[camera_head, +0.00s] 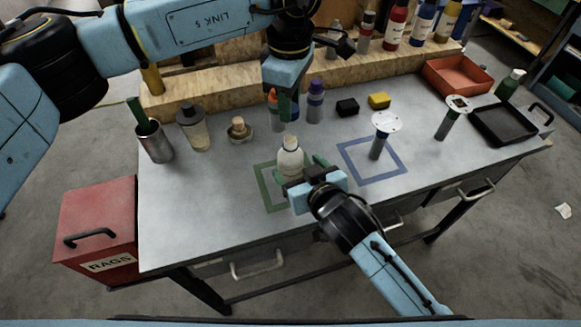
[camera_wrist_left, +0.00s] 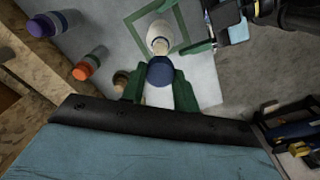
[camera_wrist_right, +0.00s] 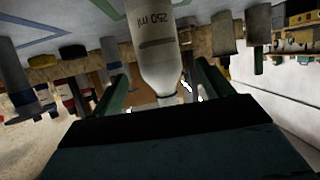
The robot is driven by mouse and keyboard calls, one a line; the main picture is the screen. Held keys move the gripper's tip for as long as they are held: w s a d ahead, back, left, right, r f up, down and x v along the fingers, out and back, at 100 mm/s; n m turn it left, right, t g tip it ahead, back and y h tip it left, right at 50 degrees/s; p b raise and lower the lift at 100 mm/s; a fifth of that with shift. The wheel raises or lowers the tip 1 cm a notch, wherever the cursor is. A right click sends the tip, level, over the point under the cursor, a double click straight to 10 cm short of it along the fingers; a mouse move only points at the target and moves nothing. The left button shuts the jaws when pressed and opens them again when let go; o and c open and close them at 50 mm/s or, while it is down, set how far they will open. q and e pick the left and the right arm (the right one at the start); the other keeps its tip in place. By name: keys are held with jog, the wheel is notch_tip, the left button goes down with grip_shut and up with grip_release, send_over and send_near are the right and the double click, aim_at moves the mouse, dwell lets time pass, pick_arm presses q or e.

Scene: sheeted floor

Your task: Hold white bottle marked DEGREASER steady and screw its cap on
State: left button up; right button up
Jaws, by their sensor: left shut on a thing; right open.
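The white bottle (camera_head: 290,162) stands upright on the bench inside the green square outline, its neck uncapped. It also shows in the left wrist view (camera_wrist_left: 159,36) and, upside down, in the right wrist view (camera_wrist_right: 158,45), with "250 ml" print; the word DEGREASER is not readable. My left gripper (camera_head: 287,106) points down above and behind the bottle, shut on a blue cap (camera_wrist_left: 160,72), apart from the neck. My right gripper (camera_head: 300,170) is open at the bottle's front, its green fingers (camera_wrist_right: 165,85) on either side of it; contact cannot be told.
A metal cup (camera_head: 155,146), a grey bottle (camera_head: 195,128) and a small brown-topped jar (camera_head: 239,130) stand left. Orange-capped and purple-capped bottles (camera_head: 315,103) stand behind. A white-topped stand (camera_head: 386,122) is at the blue square. A black tray (camera_head: 504,124) lies far right.

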jog(key=x, duration=0.7)
jog(key=shift+w+a, duration=0.1)
jog(key=c, duration=1.5)
pick_arm(q)
send_over(290, 139)
jog(key=shift+f, duration=2.5)
